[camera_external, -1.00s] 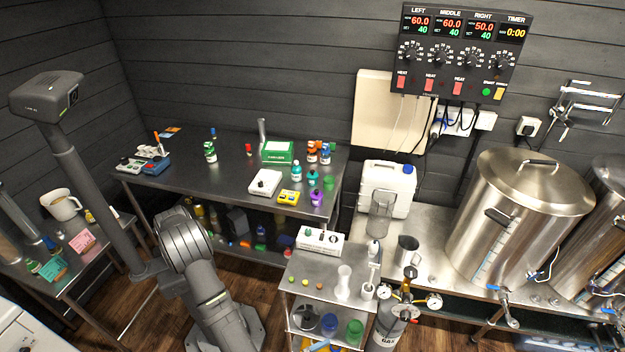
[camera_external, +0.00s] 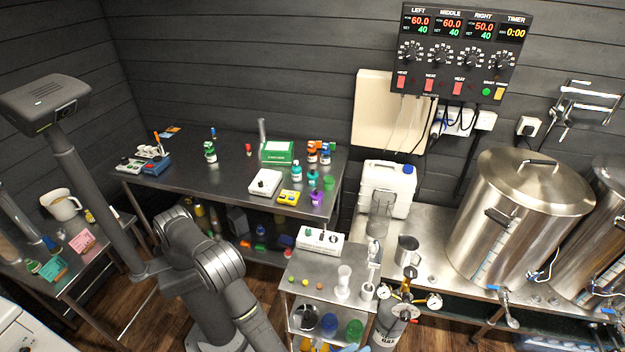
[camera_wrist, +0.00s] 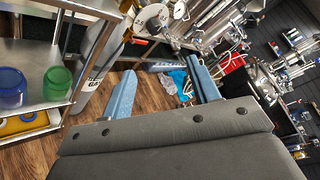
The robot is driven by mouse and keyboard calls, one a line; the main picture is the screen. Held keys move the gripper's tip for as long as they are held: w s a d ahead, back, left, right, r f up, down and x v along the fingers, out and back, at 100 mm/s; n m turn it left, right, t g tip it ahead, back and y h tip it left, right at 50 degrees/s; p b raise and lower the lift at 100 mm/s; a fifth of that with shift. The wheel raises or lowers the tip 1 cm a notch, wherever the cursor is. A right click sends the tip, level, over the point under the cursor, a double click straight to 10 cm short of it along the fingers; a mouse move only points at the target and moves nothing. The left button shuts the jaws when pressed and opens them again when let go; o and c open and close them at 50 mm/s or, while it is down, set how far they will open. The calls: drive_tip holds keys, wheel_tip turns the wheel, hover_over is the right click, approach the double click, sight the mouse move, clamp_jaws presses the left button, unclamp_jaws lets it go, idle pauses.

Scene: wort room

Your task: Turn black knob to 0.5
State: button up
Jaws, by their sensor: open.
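Several black knobs show in the external view, and I cannot tell which one the task means. The wall control panel (camera_external: 459,70) has a row of black dials with white scale marks. A white box (camera_external: 318,247) on the small steel cart has a dark knob (camera_external: 333,238) and a green knob (camera_external: 308,232). A white device (camera_external: 265,183) on the back bench also carries a small dark knob. Their settings are too small to read. My gripper (camera_wrist: 160,66) is open and empty in the wrist view, its blue fingers apart over the floor. It is away from every knob.
The steel cart (camera_external: 317,280) holds small cylinders, with green and blue cups below. A gas bottle (camera_external: 388,334) stands beside it. Large steel kettles (camera_external: 518,220) and a white canister (camera_external: 387,190) stand right. The back bench (camera_external: 225,175) carries bottles and boxes.

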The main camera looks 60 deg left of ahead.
drive_tip(key=w+a+f+n, duration=0.1)
drive_tip(key=w+f+n, duration=0.2)
drive_tip(key=f+n, duration=0.1)
approach(402, 319)
drive_tip(key=shift+n+t+h, duration=0.3)
drive_tip(key=shift+n+t, duration=0.1)
drive_tip(key=w, duration=0.6)
drive_tip(key=w+f, duration=0.1)
drive_tip(key=w, duration=0.2)
drive_tip(key=shift+a, duration=0.2)
drive_tip(key=shift+c, duration=0.4)
drive_tip(key=c, duration=0.9)
